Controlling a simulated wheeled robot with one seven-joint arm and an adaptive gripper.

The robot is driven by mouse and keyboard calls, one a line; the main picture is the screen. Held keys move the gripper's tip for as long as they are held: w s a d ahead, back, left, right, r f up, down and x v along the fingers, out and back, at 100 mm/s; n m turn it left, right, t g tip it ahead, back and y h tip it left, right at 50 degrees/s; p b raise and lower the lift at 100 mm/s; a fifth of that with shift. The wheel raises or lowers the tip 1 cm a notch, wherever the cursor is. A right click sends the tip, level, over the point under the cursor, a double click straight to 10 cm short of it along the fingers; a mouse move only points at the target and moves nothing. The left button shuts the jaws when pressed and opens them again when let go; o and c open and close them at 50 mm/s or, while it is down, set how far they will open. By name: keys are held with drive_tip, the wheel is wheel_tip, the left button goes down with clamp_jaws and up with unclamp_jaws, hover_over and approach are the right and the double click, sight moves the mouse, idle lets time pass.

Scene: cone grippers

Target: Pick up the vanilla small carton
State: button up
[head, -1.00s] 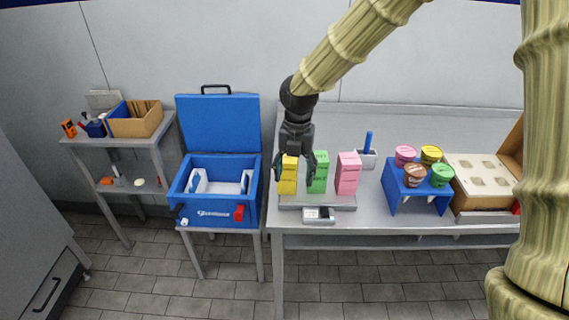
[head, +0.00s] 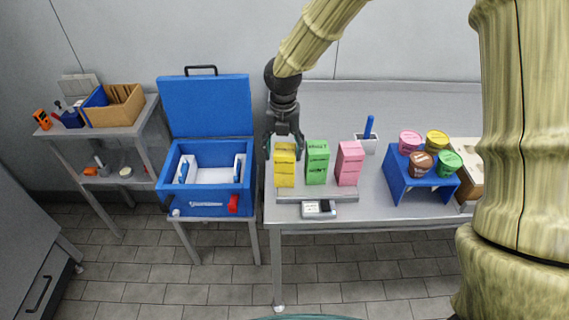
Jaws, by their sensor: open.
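The yellow carton (head: 284,170), which I take to be the vanilla one though its print is too small to read, stands upright at the left end of a row on a grey tray (head: 345,195). A green carton (head: 317,164) and a pink carton (head: 349,165) stand to its right. My gripper (head: 284,148) points down at the top of the yellow carton. Its open fingers show to the left and right of the carton's top, the right one near the gap before the green carton. I cannot tell whether they touch it.
A small scale-like device (head: 319,209) sits at the table's front edge. A white holder with a blue handle (head: 369,128) stands behind. A blue stand (head: 398,184) holds several tubs to the right. An open blue cooler (head: 207,178) stands left of the table.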

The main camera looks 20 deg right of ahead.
drive_tip(key=shift+s+d+f, duration=0.1)
drive_tip(key=shift+s+f, duration=0.05)
drive_tip(key=shift+f, duration=0.15)
drive_tip(key=shift+d+f+p, duration=0.1)
drive_tip(key=shift+f+p, duration=0.9)
drive_tip(key=shift+f, duration=1.35)
drive_tip(key=c, duration=0.8)
